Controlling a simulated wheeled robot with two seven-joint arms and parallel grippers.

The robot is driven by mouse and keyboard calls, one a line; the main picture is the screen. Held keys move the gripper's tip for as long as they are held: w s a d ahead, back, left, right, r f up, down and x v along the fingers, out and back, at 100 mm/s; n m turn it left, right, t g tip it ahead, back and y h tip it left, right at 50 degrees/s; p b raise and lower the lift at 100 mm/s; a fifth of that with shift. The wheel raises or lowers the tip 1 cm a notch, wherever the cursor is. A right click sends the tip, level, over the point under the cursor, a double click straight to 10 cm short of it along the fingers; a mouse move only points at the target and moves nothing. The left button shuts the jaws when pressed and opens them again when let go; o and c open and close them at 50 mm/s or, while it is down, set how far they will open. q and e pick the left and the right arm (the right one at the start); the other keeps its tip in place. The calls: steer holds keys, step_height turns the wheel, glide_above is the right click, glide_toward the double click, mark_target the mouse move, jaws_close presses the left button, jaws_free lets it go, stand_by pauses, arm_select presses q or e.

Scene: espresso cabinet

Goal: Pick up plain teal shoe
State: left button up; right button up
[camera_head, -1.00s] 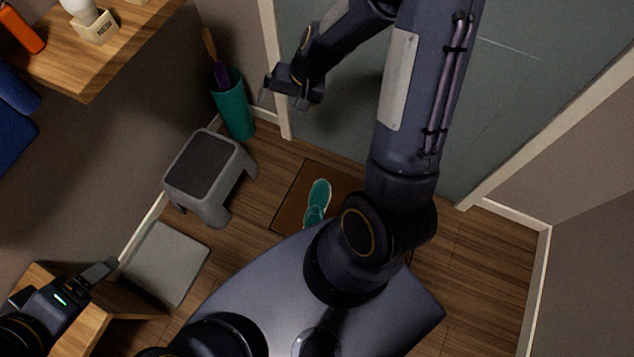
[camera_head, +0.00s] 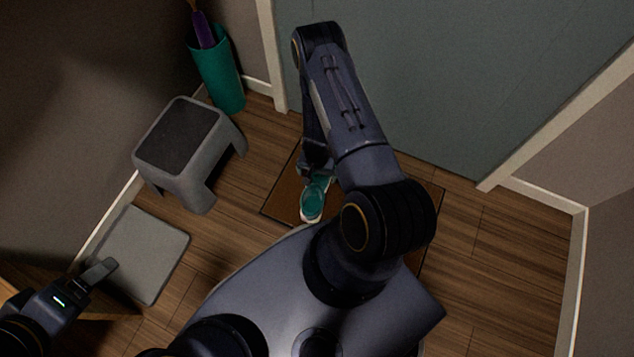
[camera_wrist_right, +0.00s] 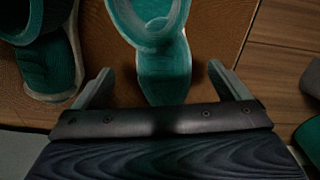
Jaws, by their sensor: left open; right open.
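The plain teal shoe (camera_head: 315,198) lies on the brown doormat (camera_head: 283,192), near the mat's left edge in the head view. In the right wrist view the teal shoe (camera_wrist_right: 165,75) sits in the middle, one end between the fingers, its opening cut off at the top. My right gripper (camera_head: 318,172) is open over that end, with a finger on each side. Contact cannot be told. A second teal shoe (camera_wrist_right: 47,65), ribbed with a pale sole, lies left in the wrist view; my arm hides it in the head view. My left gripper (camera_head: 97,272) is open and empty at lower left.
A grey step stool (camera_head: 178,135) stands left of the mat, with a teal umbrella stand (camera_head: 217,80) behind it. A grey flat panel (camera_head: 145,252) lies lower left. The door (camera_head: 470,90) borders the mat's far side. Wooden floor (camera_head: 500,260) on the right is clear.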

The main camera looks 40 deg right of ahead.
mark_target(317, 180)
step_height(317, 180, down, 5)
steer(key=b, duration=0.2)
steer(key=shift+a+f+b, duration=0.1)
steer(key=shift+f+b, duration=0.05)
steer(key=shift+b, duration=0.2)
